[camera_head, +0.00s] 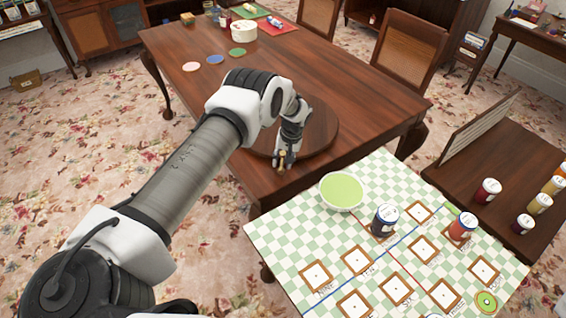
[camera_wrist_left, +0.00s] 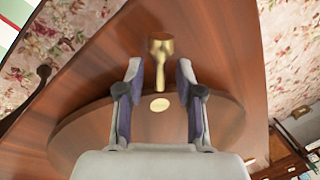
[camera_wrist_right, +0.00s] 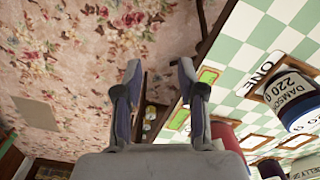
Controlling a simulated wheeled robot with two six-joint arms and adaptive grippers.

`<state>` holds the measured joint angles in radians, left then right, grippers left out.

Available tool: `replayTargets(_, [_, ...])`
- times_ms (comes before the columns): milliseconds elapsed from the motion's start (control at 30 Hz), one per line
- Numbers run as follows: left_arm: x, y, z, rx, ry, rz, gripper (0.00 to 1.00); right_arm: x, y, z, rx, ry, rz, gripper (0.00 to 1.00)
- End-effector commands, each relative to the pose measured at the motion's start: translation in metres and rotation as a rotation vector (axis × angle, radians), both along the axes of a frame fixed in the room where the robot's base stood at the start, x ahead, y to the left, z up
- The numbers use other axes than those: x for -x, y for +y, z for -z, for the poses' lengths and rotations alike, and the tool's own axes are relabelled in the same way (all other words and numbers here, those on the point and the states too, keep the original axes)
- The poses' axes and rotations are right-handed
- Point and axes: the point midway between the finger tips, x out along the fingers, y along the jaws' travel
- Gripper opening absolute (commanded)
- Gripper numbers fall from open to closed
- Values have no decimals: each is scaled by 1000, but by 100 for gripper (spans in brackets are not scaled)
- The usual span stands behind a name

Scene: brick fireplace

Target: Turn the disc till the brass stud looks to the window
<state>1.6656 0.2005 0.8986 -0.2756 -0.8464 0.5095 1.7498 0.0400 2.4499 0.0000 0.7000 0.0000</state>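The disc (camera_head: 322,128) is a round dark wooden turntable lying flat at the near end of the long table. The brass stud (camera_wrist_left: 160,48) stands at the disc's near edge; in the head view it is a small gold spot, partly hidden by my gripper. A small flat brass round (camera_wrist_left: 159,104) shows on the disc in the left wrist view. My left gripper (camera_head: 284,161) is low over the disc's near edge, its fingers open on either side of the stud's stem, with a gap each side. My right gripper (camera_wrist_right: 159,68) is open and empty. No window shows.
A checkered board (camera_head: 280,240) with a green bowl (camera_head: 341,191), jars and square frames lies close on the near right. Coloured round mats (camera_head: 215,60), a white pot (camera_head: 244,31) and a red cloth sit farther along the table (camera_head: 200,40). A chair (camera_head: 405,55) stands beyond.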

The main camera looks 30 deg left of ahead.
Motion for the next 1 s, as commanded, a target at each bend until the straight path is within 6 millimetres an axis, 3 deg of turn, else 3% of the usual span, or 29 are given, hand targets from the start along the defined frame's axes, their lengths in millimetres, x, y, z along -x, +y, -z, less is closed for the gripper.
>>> replayTargets(67, [0,0,-1,0,0,0,36,0,0,-1,0,0,0,40])
replayTargets(167, [0,0,-1,0,0,0,1,0,0,-1,0,0,0,40])
replayTargets(667, [5,9,0,1,1,42,0,0,0,-1,0,0,0,40])
replayTargets(867, [16,31,0,2,1,140,0,0,0,0,0,0,0,40])
replayTargets(1000, [25,55,0,1,0,244,0,0,0,2,0,0,0,40])
